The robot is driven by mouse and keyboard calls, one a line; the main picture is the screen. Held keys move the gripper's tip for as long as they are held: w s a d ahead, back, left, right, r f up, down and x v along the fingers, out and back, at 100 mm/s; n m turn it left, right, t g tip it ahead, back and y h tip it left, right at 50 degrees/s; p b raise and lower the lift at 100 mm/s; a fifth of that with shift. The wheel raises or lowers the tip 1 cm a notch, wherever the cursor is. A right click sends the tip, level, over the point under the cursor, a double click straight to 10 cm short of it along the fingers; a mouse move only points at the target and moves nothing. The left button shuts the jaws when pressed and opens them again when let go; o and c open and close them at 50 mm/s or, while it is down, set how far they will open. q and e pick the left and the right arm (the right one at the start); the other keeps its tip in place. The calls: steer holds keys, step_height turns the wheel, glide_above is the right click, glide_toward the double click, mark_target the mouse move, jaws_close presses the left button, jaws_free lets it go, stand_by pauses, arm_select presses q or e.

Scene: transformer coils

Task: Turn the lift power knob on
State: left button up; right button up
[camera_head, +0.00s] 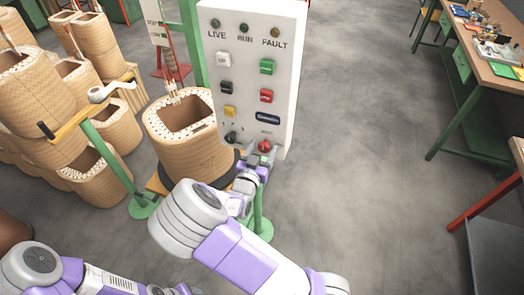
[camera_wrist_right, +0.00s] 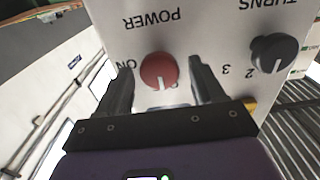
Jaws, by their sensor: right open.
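The lift power knob (camera_head: 264,146) is a round red knob at the lower right of the white control panel (camera_head: 240,25). In the right wrist view the red knob (camera_wrist_right: 158,71) sits under the upside-down word POWER. Its white mark points toward the bottom of that picture, and the ON label (camera_wrist_right: 126,66) is to the left of the knob. My right gripper (camera_head: 258,161) is at the panel's lower edge. In the wrist view the right gripper (camera_wrist_right: 162,78) is open, with one finger on each side of the knob; contact is not clear. My left gripper is not visible.
A dark TURNS knob (camera_wrist_right: 272,53) is beside the power knob. Several coloured buttons and lamps are higher on the panel. A wound coil (camera_head: 185,145) stands left of the panel, with more coils (camera_head: 95,45) beyond. The floor (camera_head: 350,130) to the right is clear.

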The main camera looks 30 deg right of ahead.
steer(key=shift+c, duration=0.5)
steer(key=c, duration=0.9)
steer(key=shift+m, duration=0.3)
steer(key=m+b, duration=0.4)
steer(key=m, duration=0.1)
steer(key=shift+s+f, duration=0.1)
steer(key=shift+f, duration=0.1)
steer(key=m+b, duration=0.5)
steer(key=m, duration=0.1)
steer(key=shift+d+f+m, duration=0.1)
steer(key=shift+d+m, duration=0.05)
steer(key=shift+m, duration=0.25)
steer(key=m+b, duration=0.2)
steer(key=shift+s+m, duration=0.1)
steer(key=shift+m, duration=1.6)
